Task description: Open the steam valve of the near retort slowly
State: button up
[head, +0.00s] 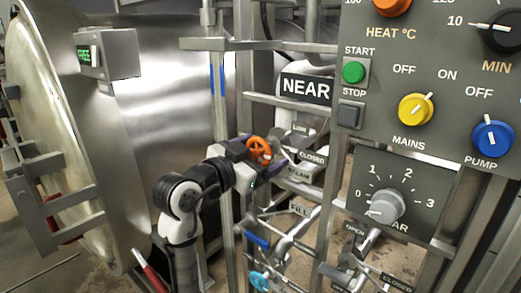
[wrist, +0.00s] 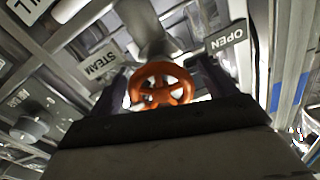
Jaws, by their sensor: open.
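The steam valve's orange handwheel (head: 259,149) stands in the middle of the head view, by the "STEAM" and "CLOSED" labels. In the wrist view one dark finger is on each side of the wheel. I cannot tell whether they touch the rim. The lower part of the wheel is close to my gripper's palm.
The "NEAR" sign (head: 305,89) hangs on the pipe frame above. A control panel (head: 440,75) with knobs and buttons fills the right. The large steel retort (head: 160,100) stands left. Below are the "FILL" label (head: 300,209) and a blue valve handle (head: 257,240). Pipes and posts crowd my arm.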

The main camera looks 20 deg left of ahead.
jog(key=c, duration=1)
jog(key=shift+o, duration=0.2)
jog(key=shift+n, duration=0.3)
jog(key=n+p, duration=0.2)
jog(key=n, duration=0.2)
jog(key=shift+d+r+p, duration=0.1)
jog(key=shift+d+p, duration=0.05)
jog(key=shift+p, duration=0.2)
jog(key=shift+n+p, duration=1.25)
jog(key=shift+n, duration=0.75)
jog(key=o, duration=1)
jog(key=shift+c, duration=0.2)
